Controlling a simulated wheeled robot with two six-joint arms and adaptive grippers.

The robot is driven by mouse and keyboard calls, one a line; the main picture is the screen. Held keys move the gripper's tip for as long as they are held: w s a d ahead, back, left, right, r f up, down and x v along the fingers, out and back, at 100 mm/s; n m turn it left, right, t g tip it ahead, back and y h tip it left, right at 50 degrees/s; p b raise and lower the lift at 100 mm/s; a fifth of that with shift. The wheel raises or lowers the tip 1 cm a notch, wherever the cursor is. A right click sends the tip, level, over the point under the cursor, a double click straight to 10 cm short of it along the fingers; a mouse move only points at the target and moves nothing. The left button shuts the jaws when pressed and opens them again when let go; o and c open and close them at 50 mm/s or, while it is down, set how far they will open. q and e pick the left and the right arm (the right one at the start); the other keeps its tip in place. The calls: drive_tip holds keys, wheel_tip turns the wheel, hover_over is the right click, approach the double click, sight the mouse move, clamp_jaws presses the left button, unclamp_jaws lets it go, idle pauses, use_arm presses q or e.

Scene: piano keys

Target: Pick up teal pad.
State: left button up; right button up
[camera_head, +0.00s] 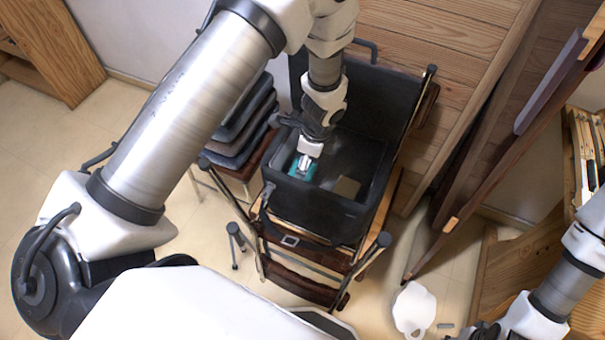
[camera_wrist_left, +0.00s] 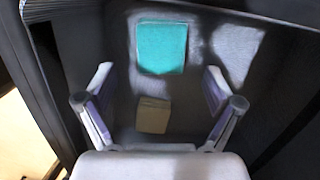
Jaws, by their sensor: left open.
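The teal pad (camera_wrist_left: 162,47) lies flat on the floor of a dark open box (camera_head: 310,207). In the head view the teal pad (camera_head: 311,172) is partly hidden by my left gripper (camera_head: 304,164). My left gripper reaches down into the box from above. The pad lies beyond the fingertips, toward the top of that picture. My right arm enters at the lower right of the head view, but its fingers are not visible.
A small tan block (camera_wrist_left: 153,115) lies on the box floor near the pad; it shows in the head view (camera_head: 347,187) too. Dark box walls surround the gripper. A stack of dark cushions (camera_head: 243,133) stands left of the box, and wooden panels (camera_head: 440,45) stand behind it.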

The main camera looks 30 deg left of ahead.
sight(311, 171)
use_arm(q)
drive_tip(key=f, duration=0.2)
drive_tip(key=a+f+b, duration=0.1)
drive_tip(key=f, duration=0.2)
drive_tip(key=shift+a+f, duration=0.2)
drive_tip(key=shift+r, duration=0.1)
drive_tip(key=shift+c, duration=1.4)
drive_tip(key=c, duration=0.8)
